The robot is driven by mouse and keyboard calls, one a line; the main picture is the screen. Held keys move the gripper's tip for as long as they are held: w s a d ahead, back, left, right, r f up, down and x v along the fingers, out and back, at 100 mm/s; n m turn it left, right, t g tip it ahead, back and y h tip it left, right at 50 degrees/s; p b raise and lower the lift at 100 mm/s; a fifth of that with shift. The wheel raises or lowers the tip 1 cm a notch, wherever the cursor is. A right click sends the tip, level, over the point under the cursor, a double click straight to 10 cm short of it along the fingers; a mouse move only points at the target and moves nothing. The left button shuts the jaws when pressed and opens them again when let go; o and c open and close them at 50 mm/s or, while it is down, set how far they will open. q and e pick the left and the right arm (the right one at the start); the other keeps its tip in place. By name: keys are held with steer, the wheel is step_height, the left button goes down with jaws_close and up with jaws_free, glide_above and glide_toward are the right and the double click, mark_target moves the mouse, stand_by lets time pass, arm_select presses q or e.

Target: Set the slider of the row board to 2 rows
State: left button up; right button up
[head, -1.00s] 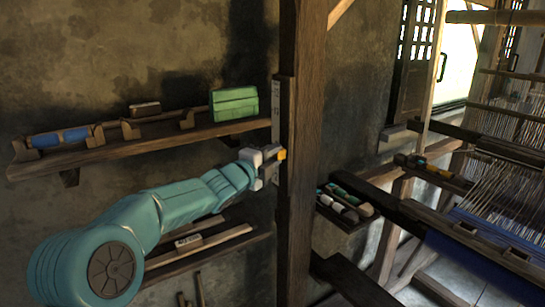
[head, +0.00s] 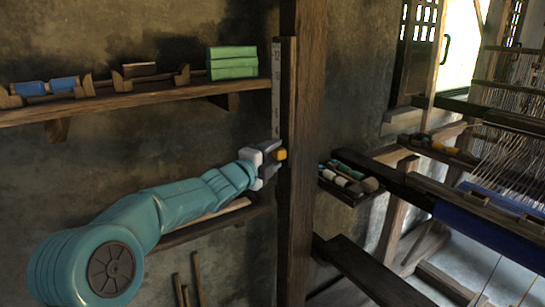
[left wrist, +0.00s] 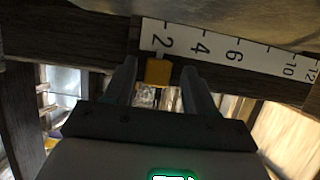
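The row board (head: 276,95) is a pale upright strip with numbers on the wooden post. In the left wrist view the row board (left wrist: 240,52) runs across the top, with 2, 4, 6, 10 and 12 readable. The yellow slider (head: 281,155) is near the board's lower end. In the left wrist view the slider (left wrist: 158,72) has its pale pointer beside the 2. My left gripper (head: 271,160) is at the slider. In the left wrist view the gripper's fingers (left wrist: 160,75) stand on both sides of the slider, with a narrow gap at each side. My right gripper is out of view.
A wall shelf (head: 150,98) with blue rolls and a green box (head: 232,62) is left of the post (head: 303,130). A lower shelf (head: 215,226) is partly behind my left arm. A small tray (head: 350,192) and the loom (head: 490,210) are to the right.

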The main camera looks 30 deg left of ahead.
arm_select(q)
steer(key=shift+s+f, duration=0.1)
steer(key=s+b, duration=0.1)
steer(key=s, duration=1.5)
